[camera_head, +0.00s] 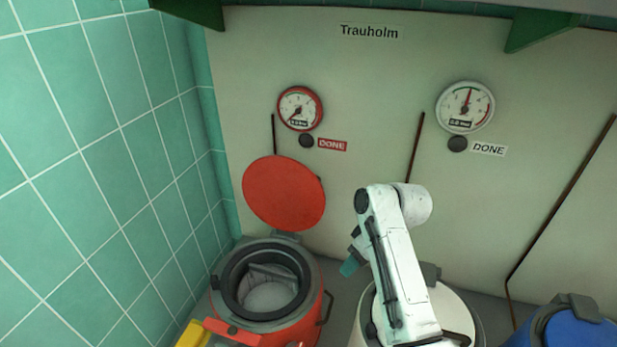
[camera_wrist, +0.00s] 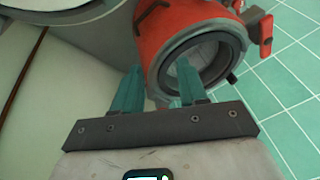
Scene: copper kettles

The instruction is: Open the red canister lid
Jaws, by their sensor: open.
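The red canister (camera_head: 300,329) stands at the lower middle-left of the head view, with a grey rim around its open mouth. Its round red lid (camera_head: 284,193) is raised and tilted back against the wall side, above the rear of the mouth. The wrist view shows the red canister (camera_wrist: 168,40) at top centre, with its dark rim and mouth. My gripper (camera_wrist: 158,80) has two teal fingers standing apart with nothing between them. In the head view my gripper (camera_head: 349,267) is right of the canister mouth, apart from the lid. The lid is not clearly seen in the wrist view.
A white canister (camera_head: 459,308) stands to the right, partly behind my arm. A blue canister (camera_head: 577,329) is at the far right. A yellow object (camera_head: 192,334) sits at the red canister's front left. Gauges (camera_head: 300,108) and DONE labels are on the wall; green tiles close the left side.

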